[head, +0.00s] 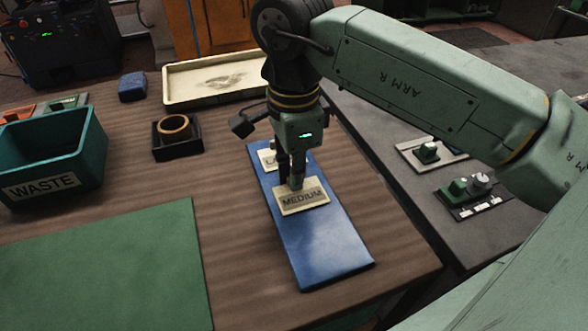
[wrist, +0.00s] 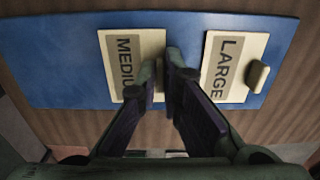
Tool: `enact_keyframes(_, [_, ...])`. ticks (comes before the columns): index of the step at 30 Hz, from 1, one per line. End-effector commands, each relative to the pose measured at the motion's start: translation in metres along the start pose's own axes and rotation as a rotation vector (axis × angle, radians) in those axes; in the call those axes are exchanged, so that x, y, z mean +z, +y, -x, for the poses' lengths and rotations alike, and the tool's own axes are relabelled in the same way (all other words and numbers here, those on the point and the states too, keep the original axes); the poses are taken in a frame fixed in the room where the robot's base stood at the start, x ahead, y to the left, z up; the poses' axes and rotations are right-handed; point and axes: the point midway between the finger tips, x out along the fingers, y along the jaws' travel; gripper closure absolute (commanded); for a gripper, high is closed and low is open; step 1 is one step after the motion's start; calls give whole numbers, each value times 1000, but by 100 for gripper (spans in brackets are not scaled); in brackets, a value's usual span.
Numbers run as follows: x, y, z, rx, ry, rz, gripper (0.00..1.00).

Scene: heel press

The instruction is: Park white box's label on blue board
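The blue board (head: 325,245) lies on the brown table. A cream MEDIUM label (head: 312,205) lies on the board near its middle. A cream LARGE label (wrist: 222,85) with a raised grip tab lies on it farther back, partly hidden by my gripper in the head view. My gripper (head: 293,182) points down at the MEDIUM label's far edge. In the wrist view its fingers (wrist: 160,65) are close together at that edge and appear shut on the label's tab, which they mostly hide. A cream tray (head: 180,98) stands behind the board. I cannot make out a white box.
A teal WASTE bin (head: 85,155), a dark holder with a brown ring (head: 174,135) and a blue block (head: 132,87) stand at left. A green mat (head: 110,270) lies front left. Switch panels (head: 470,200) are on the grey bench at right. The board's near end is bare.

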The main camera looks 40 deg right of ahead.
Motion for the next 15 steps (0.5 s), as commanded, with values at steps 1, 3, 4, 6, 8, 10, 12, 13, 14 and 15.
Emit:
enact_keyframes(1, [0,1,-1,3,0,0,89])
enact_keyframes(3, [0,1,-1,2,0,0,84])
enact_keyframes(4, [0,1,-1,2,0,0,82])
enact_keyframes(6, [0,0,-1,2,0,0,77])
enact_keyframes(8, [0,0,-1,2,0,0,73])
enact_keyframes(10, [0,0,0,2,0,0,71])
enact_keyframes(12, [0,0,0,1,0,0,71])
enact_keyframes(13, [0,0,0,1,0,0,71])
enact_keyframes(14, [0,0,0,1,0,0,71])
enact_keyframes(15, [0,0,0,1,0,0,71])
